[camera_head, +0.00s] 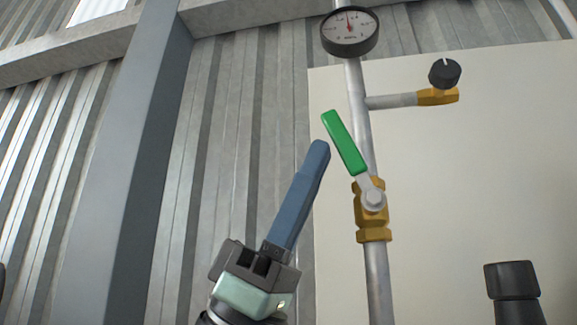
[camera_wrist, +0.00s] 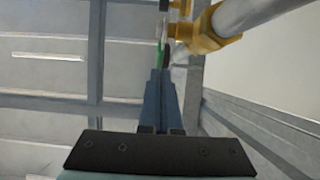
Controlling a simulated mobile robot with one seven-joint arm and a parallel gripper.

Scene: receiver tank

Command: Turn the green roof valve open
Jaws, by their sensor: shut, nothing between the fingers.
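The green valve handle (camera_head: 344,142) is a flat lever on a brass valve body (camera_head: 372,213) set in a vertical grey pipe. The lever slants up and to the left from its pivot, at an angle to the pipe. My gripper (camera_head: 319,147) is shut and empty, its blue fingers pointing up, just left of the lever in the head view. Whether the fingers touch the lever cannot be told. In the wrist view my gripper (camera_wrist: 160,75) points at the green handle (camera_wrist: 160,52), which shows as a thin strip beside the brass valve body (camera_wrist: 203,30).
A round pressure gauge (camera_head: 350,31) tops the pipe. A side branch with a black knob (camera_head: 445,73) on a brass fitting (camera_head: 438,97) sticks out to the right. A pale panel (camera_head: 480,180) and corrugated wall (camera_head: 230,130) stand behind, with a grey post (camera_head: 125,150) at left.

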